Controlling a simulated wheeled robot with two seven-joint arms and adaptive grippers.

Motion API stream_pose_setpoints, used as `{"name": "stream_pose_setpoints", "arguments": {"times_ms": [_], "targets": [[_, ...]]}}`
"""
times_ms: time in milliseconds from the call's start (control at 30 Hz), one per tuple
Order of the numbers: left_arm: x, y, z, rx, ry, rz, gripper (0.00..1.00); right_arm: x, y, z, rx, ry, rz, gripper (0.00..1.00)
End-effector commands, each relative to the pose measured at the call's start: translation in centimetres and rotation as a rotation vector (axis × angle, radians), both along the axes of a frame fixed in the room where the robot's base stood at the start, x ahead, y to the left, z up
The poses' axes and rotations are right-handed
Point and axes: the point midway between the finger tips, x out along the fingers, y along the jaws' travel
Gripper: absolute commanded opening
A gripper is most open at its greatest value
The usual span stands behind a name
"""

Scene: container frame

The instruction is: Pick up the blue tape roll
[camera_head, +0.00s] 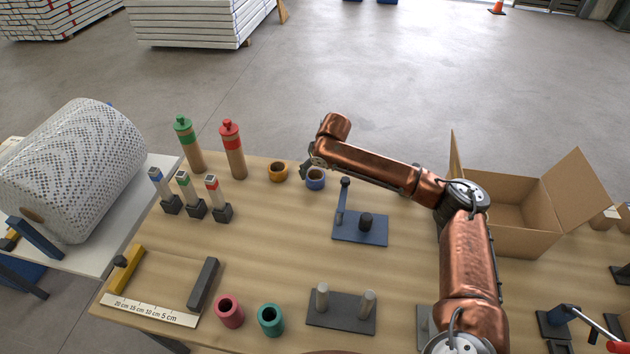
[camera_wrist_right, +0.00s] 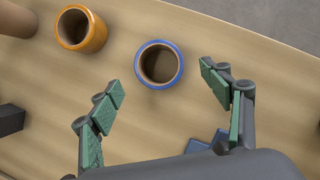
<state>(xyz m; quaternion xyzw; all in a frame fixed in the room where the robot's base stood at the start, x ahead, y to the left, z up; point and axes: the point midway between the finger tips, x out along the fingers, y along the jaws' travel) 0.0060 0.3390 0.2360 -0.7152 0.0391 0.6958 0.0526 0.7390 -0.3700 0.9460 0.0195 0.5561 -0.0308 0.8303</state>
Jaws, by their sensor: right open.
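The blue tape roll (camera_head: 316,182) stands on the wooden table near its far edge, beside an orange tape roll (camera_head: 278,172). In the right wrist view the blue tape roll (camera_wrist_right: 159,83) shows its open brown core, with the orange roll (camera_wrist_right: 92,29) to its upper left. My right gripper (camera_head: 306,168) is at the blue roll in the head view, partly hidden by its own arm. In the wrist view my right gripper (camera_wrist_right: 161,79) is open, with one green-padded finger on each side of the blue roll and visible gaps on both sides. My left gripper is not in view.
A blue-based stand (camera_head: 360,228) is close to the right of the blue roll. Red (camera_head: 229,311) and teal (camera_head: 271,320) rolls stand at the near edge. An open cardboard box (camera_head: 515,205) is at the right.

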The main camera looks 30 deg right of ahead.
Motion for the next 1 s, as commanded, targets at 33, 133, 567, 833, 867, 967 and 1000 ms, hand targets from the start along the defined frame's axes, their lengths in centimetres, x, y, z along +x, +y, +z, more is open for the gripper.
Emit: {"name": "stream_pose_setpoints", "arguments": {"times_ms": [33, 133, 567, 833, 867, 967, 1000], "targets": [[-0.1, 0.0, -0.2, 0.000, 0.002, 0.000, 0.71, 0.2, 0.0, -0.5, 0.000, 0.001, -0.001, 0.71], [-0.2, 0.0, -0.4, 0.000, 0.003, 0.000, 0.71, 0.5, 0.0, -1.1, 0.001, 0.000, -0.002, 0.71], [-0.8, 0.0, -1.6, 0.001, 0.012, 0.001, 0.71, 2.3, -0.1, -5.2, 0.001, -0.001, -0.003, 0.71], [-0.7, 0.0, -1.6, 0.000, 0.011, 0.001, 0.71, 2.3, -0.1, -5.1, 0.001, -0.002, -0.003, 0.62], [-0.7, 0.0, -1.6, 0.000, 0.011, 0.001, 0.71, 2.3, -0.1, -5.1, 0.001, -0.002, -0.003, 0.60], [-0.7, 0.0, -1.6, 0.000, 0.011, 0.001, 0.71, 2.3, -0.1, -5.1, 0.001, -0.002, -0.003, 0.53], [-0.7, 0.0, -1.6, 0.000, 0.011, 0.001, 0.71, 2.3, -0.1, -5.1, 0.001, -0.002, -0.003, 0.50]]}}
